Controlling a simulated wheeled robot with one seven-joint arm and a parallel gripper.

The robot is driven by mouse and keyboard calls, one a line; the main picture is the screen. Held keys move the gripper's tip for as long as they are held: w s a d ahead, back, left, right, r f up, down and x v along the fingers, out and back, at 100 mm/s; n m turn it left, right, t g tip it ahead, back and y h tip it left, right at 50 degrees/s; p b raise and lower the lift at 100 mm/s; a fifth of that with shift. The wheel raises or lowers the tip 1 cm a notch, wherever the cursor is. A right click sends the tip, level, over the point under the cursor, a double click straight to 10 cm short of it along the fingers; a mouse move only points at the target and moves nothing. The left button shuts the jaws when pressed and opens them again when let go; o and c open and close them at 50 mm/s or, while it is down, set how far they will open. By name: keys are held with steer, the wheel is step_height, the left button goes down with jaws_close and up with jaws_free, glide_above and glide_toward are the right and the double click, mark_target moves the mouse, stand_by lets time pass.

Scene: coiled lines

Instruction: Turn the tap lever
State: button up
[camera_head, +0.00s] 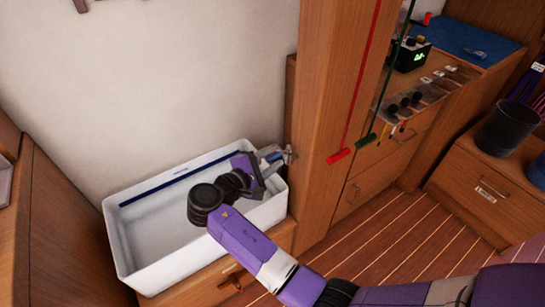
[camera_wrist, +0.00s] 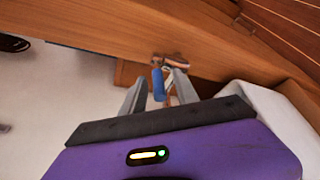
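The tap (camera_head: 290,155) is a small metal fitting on the side of the wooden post, above the right end of the white basin (camera_head: 128,268). Its blue lever (camera_wrist: 158,84) shows in the wrist view, beside the metal body near the wood. My gripper (camera_wrist: 160,76) is open, with one finger on each side of the blue lever. The lever lies in the gap between the fingertips; I cannot tell whether either finger touches it. In the head view my gripper (camera_head: 277,160) reaches over the basin to the tap, and my wrist hides part of the basin.
The wooden post (camera_head: 325,120) stands close at the right of the tap. The white wall (camera_head: 150,80) is behind the basin. A dark bin (camera_head: 507,128) stands on the right cabinet.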

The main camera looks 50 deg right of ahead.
steer(key=shift+v, duration=3.95)
